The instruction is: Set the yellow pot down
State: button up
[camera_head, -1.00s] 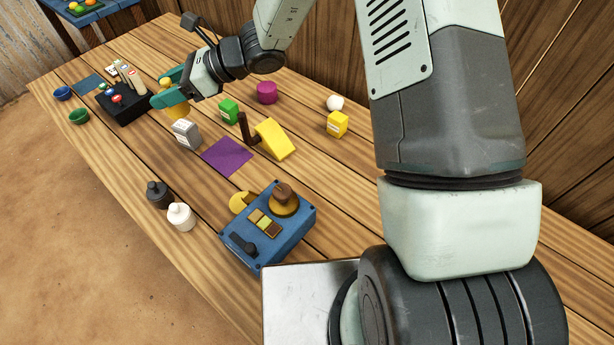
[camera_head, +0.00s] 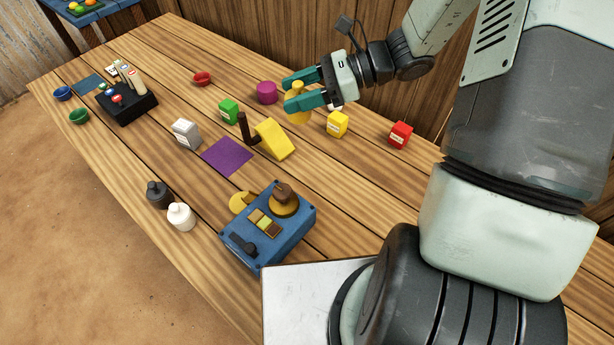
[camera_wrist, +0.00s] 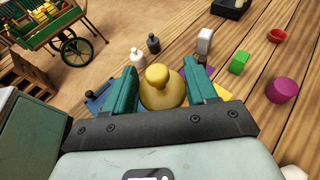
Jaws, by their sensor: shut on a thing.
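The yellow pot (camera_head: 298,106) is a rounded pot with a knob on top. It is held between the teal fingers of my gripper (camera_head: 301,93), which is shut on it above the back part of the table. In the wrist view the yellow pot (camera_wrist: 163,90) sits upright between the two fingers of my gripper (camera_wrist: 165,88). My fingers partly cover the pot in the head view. I cannot tell its exact height above the wooden table (camera_head: 345,190).
A magenta cylinder (camera_head: 267,92), a yellow box (camera_head: 337,124), a red box (camera_head: 400,134) and a yellow wedge (camera_head: 273,139) are near the gripper. A red bowl (camera_head: 202,78) stands further left. A purple mat (camera_head: 227,156) and a blue scale box (camera_head: 290,235) lie nearer.

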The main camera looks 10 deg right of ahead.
jog(key=shift+s+d+r, duration=0.1)
jog(key=shift+s+d, duration=0.3)
jog(key=shift+d, duration=0.45)
notch_tip(320, 180, down, 21)
dwell(0.3)
jog(key=o, duration=1.3)
jog(key=shift+f, duration=0.2)
jog(key=shift+r, duration=0.1)
jog(key=shift+d+r, duration=0.1)
jog(key=shift+r, duration=0.05)
jog(key=v, duration=1.1)
jog(key=shift+d+r, duration=0.1)
jog(key=shift+d, duration=0.25)
